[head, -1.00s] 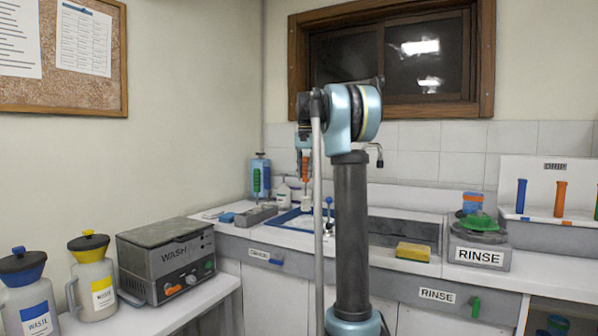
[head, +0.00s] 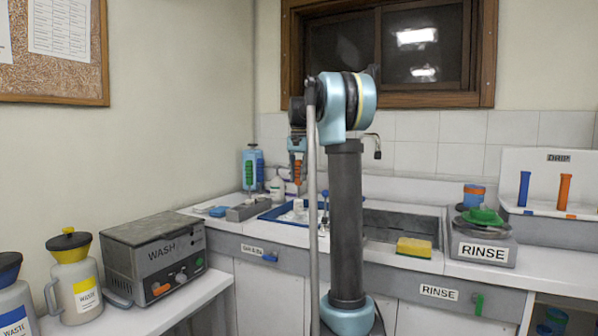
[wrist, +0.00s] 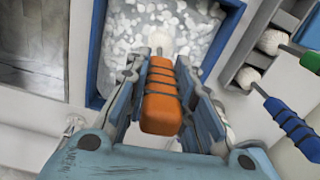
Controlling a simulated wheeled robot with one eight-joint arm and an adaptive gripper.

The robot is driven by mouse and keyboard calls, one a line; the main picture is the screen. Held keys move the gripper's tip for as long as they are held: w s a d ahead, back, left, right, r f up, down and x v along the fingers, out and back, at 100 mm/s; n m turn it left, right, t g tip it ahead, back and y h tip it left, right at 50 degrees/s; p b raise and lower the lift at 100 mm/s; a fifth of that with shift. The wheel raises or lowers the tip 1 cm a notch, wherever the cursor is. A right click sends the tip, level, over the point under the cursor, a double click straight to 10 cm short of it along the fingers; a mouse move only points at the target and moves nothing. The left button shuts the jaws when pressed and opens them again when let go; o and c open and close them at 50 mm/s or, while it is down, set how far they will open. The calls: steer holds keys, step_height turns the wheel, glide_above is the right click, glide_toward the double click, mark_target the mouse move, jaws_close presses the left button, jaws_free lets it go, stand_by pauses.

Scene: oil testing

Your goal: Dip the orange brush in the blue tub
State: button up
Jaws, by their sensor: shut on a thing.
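My gripper (wrist: 172,100) is shut on the orange brush (wrist: 160,112), seen in the wrist view with its handle between the fingers and its pale head pointing away over the blue tub. In the head view, the orange brush (head: 298,172) hangs from my gripper (head: 297,152) above the counter. The blue tub (wrist: 93,60) has a blue rim and holds a cloudy liquid with white foam. Its rim (head: 268,213) also shows in the head view. I cannot tell whether the bristles touch the foam.
A grey holder (wrist: 238,55) with green-handled and blue-handled brushes (wrist: 290,122) stands beside the tub. The sink (head: 400,228), yellow sponge (head: 414,248) and RINSE unit (head: 480,245) are to the right.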

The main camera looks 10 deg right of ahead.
mark_target(299, 200)
steer(key=shift+f, duration=4.1)
steer(key=shift+r, duration=0.1)
